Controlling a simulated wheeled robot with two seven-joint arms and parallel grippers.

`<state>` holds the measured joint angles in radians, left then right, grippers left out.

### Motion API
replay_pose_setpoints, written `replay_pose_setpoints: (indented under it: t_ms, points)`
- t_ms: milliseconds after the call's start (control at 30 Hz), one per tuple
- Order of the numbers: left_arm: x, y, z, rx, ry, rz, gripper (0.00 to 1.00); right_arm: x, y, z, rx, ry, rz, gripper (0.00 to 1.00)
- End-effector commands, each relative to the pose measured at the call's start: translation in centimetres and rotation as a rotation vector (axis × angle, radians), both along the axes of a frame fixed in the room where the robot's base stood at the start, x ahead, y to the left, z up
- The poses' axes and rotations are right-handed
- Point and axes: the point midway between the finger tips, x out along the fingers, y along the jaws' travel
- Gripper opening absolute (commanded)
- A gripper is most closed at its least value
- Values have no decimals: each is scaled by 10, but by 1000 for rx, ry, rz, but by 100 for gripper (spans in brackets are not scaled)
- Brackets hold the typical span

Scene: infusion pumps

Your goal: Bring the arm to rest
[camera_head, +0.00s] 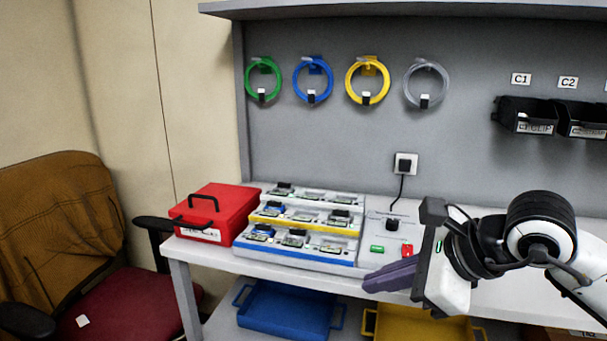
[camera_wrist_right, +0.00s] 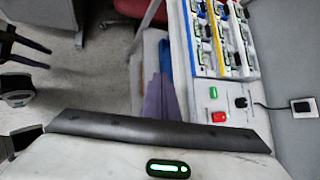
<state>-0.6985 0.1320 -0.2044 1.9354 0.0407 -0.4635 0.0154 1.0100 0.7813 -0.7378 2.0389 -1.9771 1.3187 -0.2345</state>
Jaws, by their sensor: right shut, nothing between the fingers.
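My right gripper (camera_head: 368,284) reaches in from the right in the camera_head view, with its purple-grey fingers pointing left in front of the workbench's front edge. The fingers are shut with nothing between them. They also show in the camera_wrist_right view (camera_wrist_right: 160,98), beside the bench edge and over the floor side. My left arm does not show in the camera_head view. Dark prongs at the left edge of the camera_wrist_right view look like my left gripper (camera_wrist_right: 30,53), cut off by the frame; its opening cannot be judged.
The workbench (camera_head: 300,270) carries a red case (camera_head: 215,212), a tiered rack of boards (camera_head: 300,225) and a panel with green and red switches (camera_head: 390,235). Blue (camera_head: 285,312) and yellow (camera_head: 420,328) trays sit below. A chair (camera_head: 95,270) stands left. Coiled tubes hang behind.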

Motion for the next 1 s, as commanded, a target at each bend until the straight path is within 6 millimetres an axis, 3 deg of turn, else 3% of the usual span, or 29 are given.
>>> replay_pose_setpoints:
  t_ms: [133, 267, 400, 500, 600, 700, 767, 833, 967, 1000]
  points:
    - [16, 1, 10, -1, -36, 1, 45, -24, 39, -17, 170, 112, 66, 0]
    - [17, 1, 11, 0, -38, 2, 45, -51, 79, -24, 388, 249, 118, 0]
    - [13, 2, 8, 1, -30, 4, 45, -83, 120, -16, 736, 467, 134, 0]
    - [12, 3, 7, 2, -27, 4, 45, -95, 136, 0, 1089, 684, 77, 0]
    - [10, 3, 6, 2, -23, 4, 45, -84, 127, 9, 1463, 908, -68, 0]
    - [8, 3, 5, 3, -19, 4, 45, -58, 97, -11, 1820, 1116, -304, 0]
    - [8, 3, 5, 3, -18, 5, 45, -44, 72, -40, 2021, 1231, -492, 0]
    - [8, 3, 5, 3, -17, 5, 45, -35, 43, -85, 2220, 1339, -731, 0]
    - [8, 3, 4, 3, -17, 5, 45, -45, 2, -175, 2472, 1470, -1163, 0]
    - [8, 3, 4, 3, -17, 5, 45, -54, -8, -203, -2418, -1430, 1244, 0]
